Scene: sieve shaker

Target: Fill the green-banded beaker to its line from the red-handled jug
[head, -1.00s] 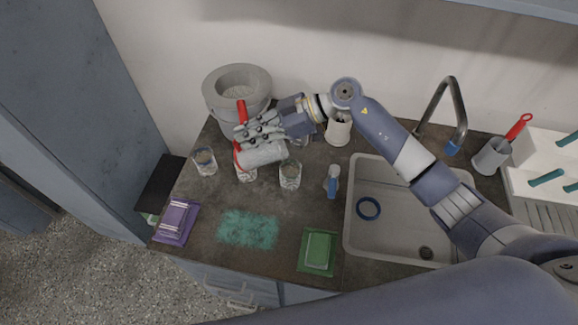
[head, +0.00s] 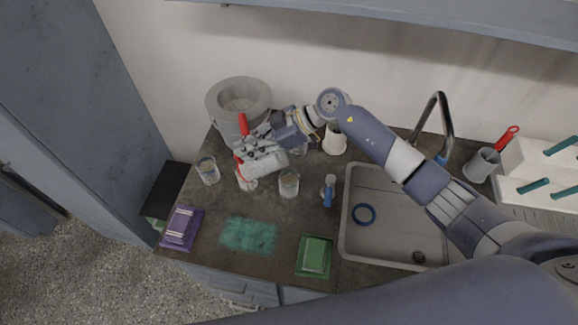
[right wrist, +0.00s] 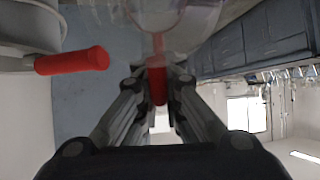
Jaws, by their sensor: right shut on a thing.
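My right gripper (head: 262,139) is shut on the red handle of the clear jug (head: 266,164). The handle shows between the fingers in the right wrist view (right wrist: 157,84), with the clear jug body (right wrist: 160,14) beyond it. The jug is tilted in the head view, its mouth end hidden from clear sight. A beaker (head: 247,183) stands just below the jug, partly covered by it. Another beaker (head: 208,171) stands to the left and a third (head: 288,184) to the right. I cannot tell which has the green band, nor the liquid levels. My left gripper is not in view.
A grey round vessel (head: 238,92) with a red handle (head: 243,125) stands close behind the jug. Purple (head: 181,228), teal (head: 249,234) and green (head: 313,256) items lie in front.

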